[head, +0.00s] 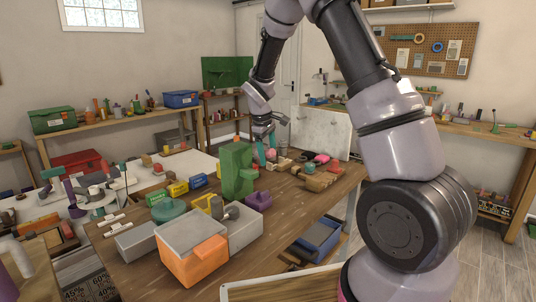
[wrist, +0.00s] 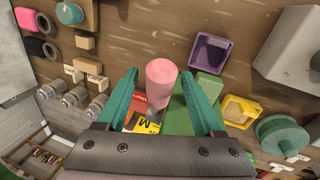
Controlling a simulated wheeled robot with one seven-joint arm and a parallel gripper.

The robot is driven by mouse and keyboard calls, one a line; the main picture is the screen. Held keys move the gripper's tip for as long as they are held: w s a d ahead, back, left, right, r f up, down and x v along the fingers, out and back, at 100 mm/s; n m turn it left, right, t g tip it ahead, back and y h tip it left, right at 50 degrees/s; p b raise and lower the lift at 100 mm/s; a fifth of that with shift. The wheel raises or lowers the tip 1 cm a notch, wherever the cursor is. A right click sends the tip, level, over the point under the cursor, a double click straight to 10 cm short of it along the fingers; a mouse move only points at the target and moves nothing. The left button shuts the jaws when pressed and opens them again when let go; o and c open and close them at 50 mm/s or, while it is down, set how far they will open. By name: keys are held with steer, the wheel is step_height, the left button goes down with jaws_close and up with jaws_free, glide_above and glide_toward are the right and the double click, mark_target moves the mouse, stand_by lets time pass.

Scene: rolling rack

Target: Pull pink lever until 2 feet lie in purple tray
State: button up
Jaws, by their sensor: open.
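The pink lever (wrist: 161,80) shows in the wrist view as a rounded pink end, in front of a green upright dispenser (wrist: 196,92). My gripper (wrist: 160,77) is open, one teal finger on each side of the pink end; I cannot tell whether they touch it. In the head view my gripper (head: 265,153) is just right of the green dispenser (head: 237,170); the lever is not clearly seen there. The purple tray (wrist: 198,60) lies at the dispenser's foot and looks empty in the wrist view. It also shows in the head view (head: 258,203). I see no feet clearly.
A yellow tray (wrist: 240,111) sits on the dispenser's other side. A grey box with an orange front (head: 192,262) and a teal round lid (head: 168,210) stand nearer on the bench. Small boxes, wooden blocks and black rings lie beyond my gripper.

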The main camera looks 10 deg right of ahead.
jaws_close()
stand_by(1.4)
